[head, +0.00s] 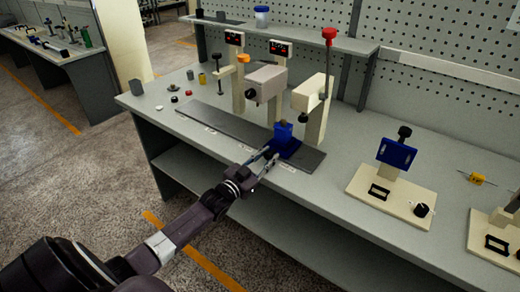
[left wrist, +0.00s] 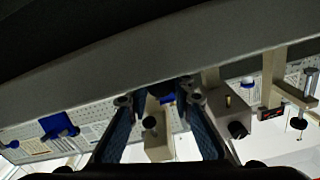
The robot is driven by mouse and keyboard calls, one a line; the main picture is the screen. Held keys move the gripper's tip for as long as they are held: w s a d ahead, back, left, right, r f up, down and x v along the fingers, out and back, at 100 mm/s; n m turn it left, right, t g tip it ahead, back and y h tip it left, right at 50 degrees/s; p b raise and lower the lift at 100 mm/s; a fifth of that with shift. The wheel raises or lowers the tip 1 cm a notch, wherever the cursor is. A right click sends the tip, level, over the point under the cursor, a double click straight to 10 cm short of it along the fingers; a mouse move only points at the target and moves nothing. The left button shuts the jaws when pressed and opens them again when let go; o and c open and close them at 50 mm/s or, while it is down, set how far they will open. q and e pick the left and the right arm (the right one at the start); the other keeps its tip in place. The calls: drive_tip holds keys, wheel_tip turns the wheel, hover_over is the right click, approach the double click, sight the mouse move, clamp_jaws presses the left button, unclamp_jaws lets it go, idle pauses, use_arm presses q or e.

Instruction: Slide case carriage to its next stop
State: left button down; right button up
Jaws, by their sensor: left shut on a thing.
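The case carriage (head: 284,147) is a blue block with a raised top. It sits on a long dark grey rail plate (head: 232,125) on the bench, near the plate's right end. My left gripper (head: 267,157) reaches in from the front edge and is shut on the front of the carriage. In the left wrist view the two fingers (left wrist: 160,110) stand apart with a dark part between their tips; a small blue patch (left wrist: 167,98) shows there. The exact contact is hard to see. My right gripper is not in view.
A press with a red-knobbed lever (head: 328,36) stands just behind the carriage. A grey-headed station (head: 266,83) and a clamp post (head: 217,75) stand further left. A fixture with a blue plate (head: 397,153) is to the right. Small parts lie at the bench's left end.

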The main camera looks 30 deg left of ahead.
sight(284, 174)
use_arm(q)
drive_tip(key=d+p, duration=0.1)
drive_tip(key=d, duration=0.2)
drive_tip(key=shift+d+r, duration=0.15)
drive_tip(key=d, duration=0.3)
drive_tip(key=shift+s+p, duration=0.15)
drive_tip(key=shift+p, duration=0.25)
drive_tip(key=shift+d, duration=0.35)
drive_tip(key=shift+d+f, duration=0.1)
drive_tip(key=shift+f, duration=0.15)
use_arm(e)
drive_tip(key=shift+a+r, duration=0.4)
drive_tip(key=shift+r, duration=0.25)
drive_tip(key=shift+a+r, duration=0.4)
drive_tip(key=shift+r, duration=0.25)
use_arm(q)
drive_tip(key=c, duration=1.7)
unclamp_jaws()
drive_tip(key=shift+d+r, duration=0.1)
drive_tip(key=shift+d, duration=0.05)
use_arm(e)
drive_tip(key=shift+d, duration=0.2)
use_arm(q)
drive_tip(key=shift+o, duration=0.2)
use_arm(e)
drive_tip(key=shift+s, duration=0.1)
